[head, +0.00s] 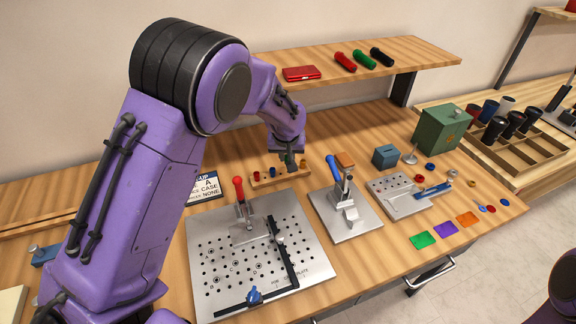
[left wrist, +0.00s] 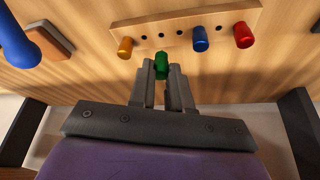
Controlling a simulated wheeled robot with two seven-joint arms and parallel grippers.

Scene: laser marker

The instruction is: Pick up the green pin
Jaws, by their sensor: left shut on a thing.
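The green pin (left wrist: 161,66) is held between the fingertips of my left gripper (left wrist: 162,76), which is shut on it. In the head view my left gripper (head: 289,162) is over the right part of the small wooden pin rack (head: 285,179), and a bit of green shows at its fingers. In the left wrist view the pin appears clear of the row of holes in the rack (left wrist: 220,14). My right gripper is not in view.
A perforated metal plate (head: 215,282) with a red-handled clamp (head: 239,190) lies in front of the rack. A blue-handled clamp fixture (head: 343,222) is to its right. The shelf (head: 420,50) is behind. A label card (head: 205,186) lies left of the rack.

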